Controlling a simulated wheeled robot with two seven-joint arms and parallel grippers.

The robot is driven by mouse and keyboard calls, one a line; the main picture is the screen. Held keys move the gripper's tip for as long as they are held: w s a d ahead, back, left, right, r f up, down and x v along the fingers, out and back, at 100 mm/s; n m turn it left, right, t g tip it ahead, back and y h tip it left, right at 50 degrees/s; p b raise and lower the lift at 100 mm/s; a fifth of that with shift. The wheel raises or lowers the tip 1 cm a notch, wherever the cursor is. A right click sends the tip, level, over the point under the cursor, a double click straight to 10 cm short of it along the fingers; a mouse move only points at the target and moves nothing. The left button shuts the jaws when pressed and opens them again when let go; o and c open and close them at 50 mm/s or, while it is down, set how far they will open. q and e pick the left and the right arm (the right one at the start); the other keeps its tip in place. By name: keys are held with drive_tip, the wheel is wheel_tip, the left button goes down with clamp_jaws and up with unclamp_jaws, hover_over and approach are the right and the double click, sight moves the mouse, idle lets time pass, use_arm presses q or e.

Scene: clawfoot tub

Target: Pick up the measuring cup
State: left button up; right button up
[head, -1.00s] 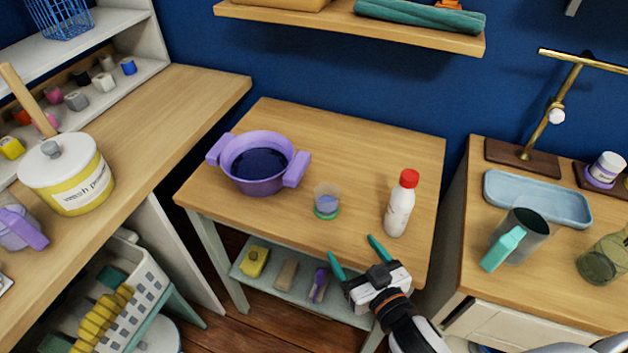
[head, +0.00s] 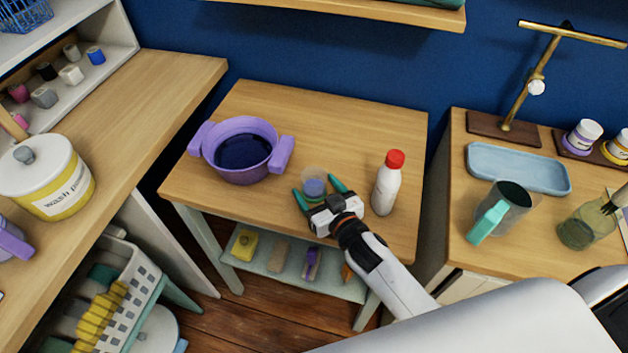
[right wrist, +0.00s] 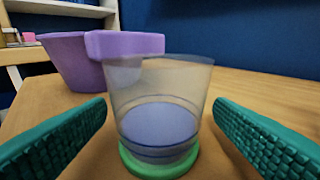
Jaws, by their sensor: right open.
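The measuring cup (head: 314,186) looks like a small clear cup with blue liquid and a green base. It stands upright on the middle wooden table (head: 270,104), right of the purple pot. In the right wrist view the cup (right wrist: 160,130) is centred between two teal ribbed fingers, with a gap on both sides. My right gripper (head: 315,191) is open around the cup and not visibly touching it. The gripper body partly hides the cup's base in the head view. My left gripper is not in view.
The purple pot (head: 242,150) of dark liquid is behind and left of the cup. A white bottle with a red cap (head: 386,185) stands close on the right. A clear jug with a teal handle (head: 502,212) is on the right counter. The table's back is clear.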

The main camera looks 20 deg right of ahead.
sight(314, 176)
drive_tip(key=shift+x, duration=0.95)
drive_tip(key=c, duration=1.1)
wheel_tip(314, 176, up, 10)
drive_tip(key=shift+p, duration=0.5)
drive_tip(key=o, duration=0.3)
clamp_jaws()
